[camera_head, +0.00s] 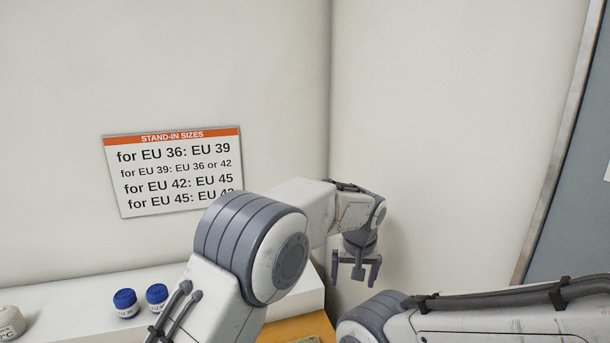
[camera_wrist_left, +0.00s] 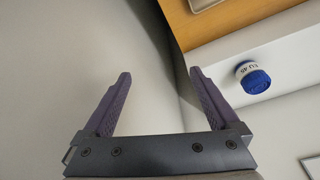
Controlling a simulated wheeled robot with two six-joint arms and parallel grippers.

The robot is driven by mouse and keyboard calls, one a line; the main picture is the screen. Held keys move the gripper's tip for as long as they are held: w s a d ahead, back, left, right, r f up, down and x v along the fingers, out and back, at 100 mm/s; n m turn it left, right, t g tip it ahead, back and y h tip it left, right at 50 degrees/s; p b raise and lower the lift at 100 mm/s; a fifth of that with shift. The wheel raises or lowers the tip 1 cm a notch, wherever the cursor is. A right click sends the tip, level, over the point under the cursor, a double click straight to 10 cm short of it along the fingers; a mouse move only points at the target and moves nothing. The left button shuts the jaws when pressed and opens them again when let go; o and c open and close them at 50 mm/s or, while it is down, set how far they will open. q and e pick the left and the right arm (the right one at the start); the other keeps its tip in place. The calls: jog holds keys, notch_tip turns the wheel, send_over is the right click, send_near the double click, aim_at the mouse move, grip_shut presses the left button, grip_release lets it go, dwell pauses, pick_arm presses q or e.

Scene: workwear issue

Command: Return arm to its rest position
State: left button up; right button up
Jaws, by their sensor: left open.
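My left arm comes in from the left and bends over to the right in the head view. My left gripper (camera_head: 355,271) hangs fingers down in front of the wall, beyond the right end of the white ledge. It is open with nothing between its fingers. In the left wrist view the two fingers (camera_wrist_left: 158,105) stand wide apart and empty. Part of my right arm (camera_head: 480,320) shows at the lower right in the head view; its gripper is out of the picture.
Two blue-capped jars (camera_head: 125,302) (camera_head: 157,297) stand on the white ledge (camera_head: 70,318). A whitish rounded object (camera_head: 10,322) is at the far left. A wooden surface (camera_head: 300,328) lies below. A size sign (camera_head: 172,170) hangs on the wall. A grey panel (camera_head: 575,180) is at right.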

pick_arm(q)
jog(key=w+a+r+p, duration=0.2)
jog(key=w+r, duration=0.1)
jog(key=w, duration=0.4)
jog(key=w+a+f+p, duration=0.2)
jog(key=w+a+f, duration=0.2)
jog(key=a, duration=0.2)
jog(key=shift+w+f, duration=0.2)
jog(key=shift+w, duration=0.2)
